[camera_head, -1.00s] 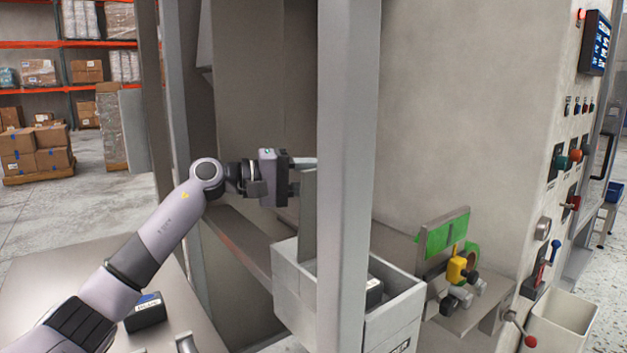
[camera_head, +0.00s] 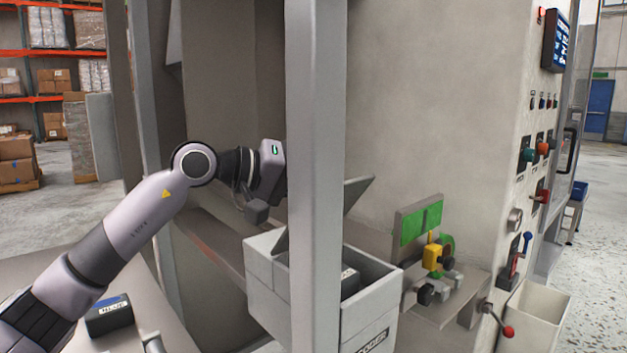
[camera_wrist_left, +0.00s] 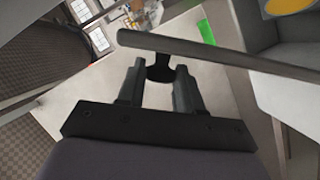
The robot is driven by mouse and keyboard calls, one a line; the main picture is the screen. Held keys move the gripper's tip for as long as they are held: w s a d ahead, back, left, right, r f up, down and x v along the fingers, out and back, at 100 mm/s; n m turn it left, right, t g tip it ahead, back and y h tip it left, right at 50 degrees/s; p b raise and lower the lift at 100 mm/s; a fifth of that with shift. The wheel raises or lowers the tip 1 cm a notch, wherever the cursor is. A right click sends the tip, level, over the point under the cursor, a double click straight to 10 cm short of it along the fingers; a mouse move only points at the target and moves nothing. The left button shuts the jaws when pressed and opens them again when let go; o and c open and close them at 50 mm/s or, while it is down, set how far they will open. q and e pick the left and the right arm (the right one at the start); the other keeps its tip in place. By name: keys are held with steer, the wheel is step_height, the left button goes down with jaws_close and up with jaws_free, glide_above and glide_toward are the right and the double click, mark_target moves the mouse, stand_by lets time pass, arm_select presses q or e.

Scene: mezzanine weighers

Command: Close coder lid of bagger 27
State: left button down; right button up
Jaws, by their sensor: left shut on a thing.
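The coder (camera_head: 262,290) is a pale grey open-topped box with lettering on its front, partly hidden by an upright post. Its grey lid (camera_head: 358,192) stands raised and tilted above the box, its middle hidden by the post. My left gripper (camera_wrist_left: 155,88) is at the lid; in the head view its fingertips are hidden behind the post. In the left wrist view its fingers are shut on a small dark tab (camera_wrist_left: 160,68) at the edge of the grey lid (camera_wrist_left: 220,54). My right gripper is not in view.
A dark cassette (camera_head: 350,281) sits inside the coder. The grey post (camera_head: 316,150) stands in front of it. A dark labelled box (camera_head: 108,315) lies on the table at lower left. A bracket with a green panel (camera_head: 421,222) and a yellow part (camera_head: 432,257) is right of the coder.

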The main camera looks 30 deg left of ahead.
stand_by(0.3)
arm_select(q)
steer(key=c, duration=0.8)
jaws_free()
steer(key=shift+o, duration=0.2)
steer(key=shift+s+a, duration=0.1)
steer(key=shift+s, duration=0.05)
steer(key=b+v, duration=0.1)
steer(key=v, duration=0.6)
steer(key=shift+b, duration=0.4)
